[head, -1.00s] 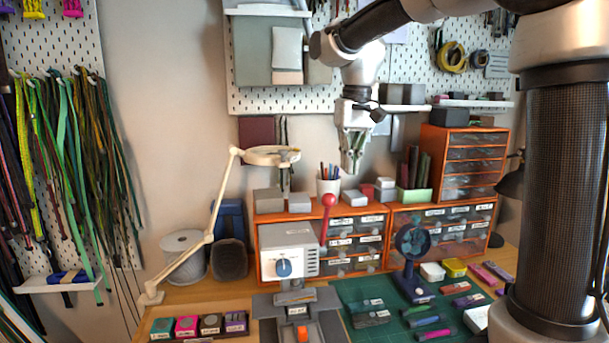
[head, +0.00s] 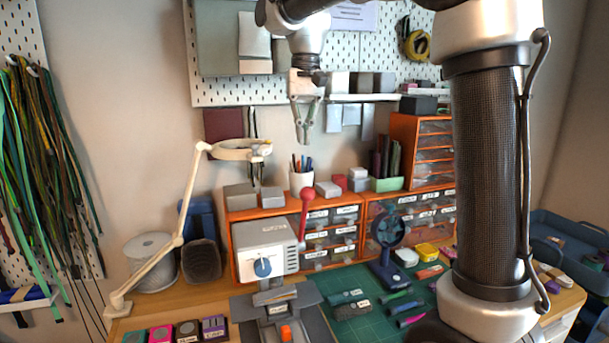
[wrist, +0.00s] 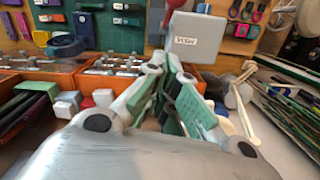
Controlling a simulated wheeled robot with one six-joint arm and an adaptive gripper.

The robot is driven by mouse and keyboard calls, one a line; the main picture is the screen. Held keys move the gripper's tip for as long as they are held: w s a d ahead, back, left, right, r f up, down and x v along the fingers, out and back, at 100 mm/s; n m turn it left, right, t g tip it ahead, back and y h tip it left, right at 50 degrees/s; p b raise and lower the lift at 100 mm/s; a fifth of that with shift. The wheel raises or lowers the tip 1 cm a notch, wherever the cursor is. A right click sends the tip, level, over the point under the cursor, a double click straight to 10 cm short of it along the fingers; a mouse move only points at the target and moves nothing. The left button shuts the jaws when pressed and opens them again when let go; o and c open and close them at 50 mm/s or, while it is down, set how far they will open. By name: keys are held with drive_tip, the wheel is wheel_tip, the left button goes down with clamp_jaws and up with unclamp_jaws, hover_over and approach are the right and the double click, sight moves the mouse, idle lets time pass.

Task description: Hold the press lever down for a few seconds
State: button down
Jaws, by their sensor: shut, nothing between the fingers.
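The press is a light grey box (head: 266,250) with a blue knob, standing on a dark base at the bench's front. Its lever (head: 303,212) rises on the right side, upright with a red ball on top. My gripper (head: 304,138) points down, well above the red ball in the head view, apart from it and empty. In the wrist view my gripper's fingers (wrist: 172,64) are closed together, with green pads. The press's labelled grey top (wrist: 195,40) shows just beyond them.
Orange drawer units (head: 335,233) stand behind the press, with a pen cup (head: 301,182) and small boxes on top. A cream lamp arm (head: 190,205) stands left. A blue fan (head: 388,240) stands right on the green mat (head: 365,322). The air around the lever ball looks clear.

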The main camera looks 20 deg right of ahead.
drive_tip(key=s+a+f, duration=0.1)
drive_tip(key=s+f, duration=0.3)
drive_tip(key=f, duration=0.4)
drive_tip(key=shift+f, duration=0.25)
drive_tip(key=shift+s, duration=0.25)
